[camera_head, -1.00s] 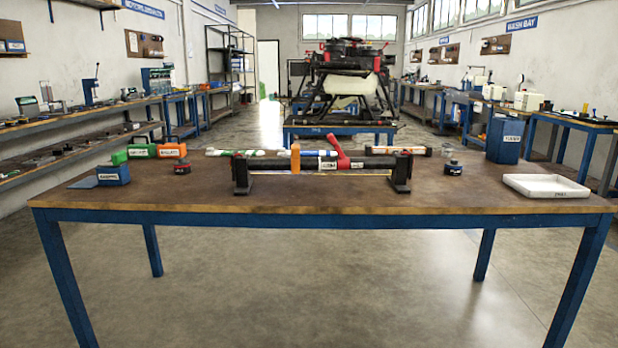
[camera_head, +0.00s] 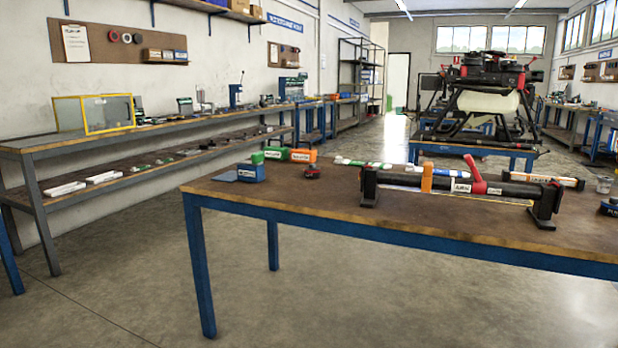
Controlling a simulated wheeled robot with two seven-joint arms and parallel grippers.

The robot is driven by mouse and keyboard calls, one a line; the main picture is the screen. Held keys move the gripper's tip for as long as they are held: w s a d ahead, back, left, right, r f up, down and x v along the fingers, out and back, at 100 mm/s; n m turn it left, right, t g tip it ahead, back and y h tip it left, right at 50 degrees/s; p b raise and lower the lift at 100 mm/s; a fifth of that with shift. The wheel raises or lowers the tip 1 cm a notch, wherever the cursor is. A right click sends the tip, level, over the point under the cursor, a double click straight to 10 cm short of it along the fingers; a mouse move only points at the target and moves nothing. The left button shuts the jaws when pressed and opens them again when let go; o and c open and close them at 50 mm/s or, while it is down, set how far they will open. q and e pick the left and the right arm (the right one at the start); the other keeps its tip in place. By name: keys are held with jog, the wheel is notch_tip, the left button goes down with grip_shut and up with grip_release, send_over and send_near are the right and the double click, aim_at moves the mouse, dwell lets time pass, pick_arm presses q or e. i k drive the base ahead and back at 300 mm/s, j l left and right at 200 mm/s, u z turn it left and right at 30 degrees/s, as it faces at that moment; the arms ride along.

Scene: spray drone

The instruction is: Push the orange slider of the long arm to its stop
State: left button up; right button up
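The long arm (camera_head: 515,189) is a black tube lying across two black stands on the brown table. The orange slider (camera_head: 427,178) sits around the tube, left of its middle and a little left of a white label. A red lever (camera_head: 473,172) rises from the tube to the right of the slider and leans up to the left. A gap of tube shows between the slider and the left stand (camera_head: 369,187). Neither of my grippers is in view.
The table (camera_head: 330,207) also holds a blue box (camera_head: 251,173), green and orange boxes (camera_head: 302,156), a small red-and-black item (camera_head: 312,172) and other tubes behind the long arm. Open floor lies in front and left. A shelved bench (camera_head: 150,135) runs along the left wall.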

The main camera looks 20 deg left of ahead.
aim_at(427, 165)
jog(key=i+j+z, duration=0.1)
jog(key=j, duration=0.35)
jog(key=i+j+z, duration=0.15)
jog(key=j, duration=0.3)
jog(key=i+j+z, duration=0.1)
jog(key=j, duration=0.4)
jog(key=i+j+z, duration=0.15)
jog(key=j, duration=0.3)
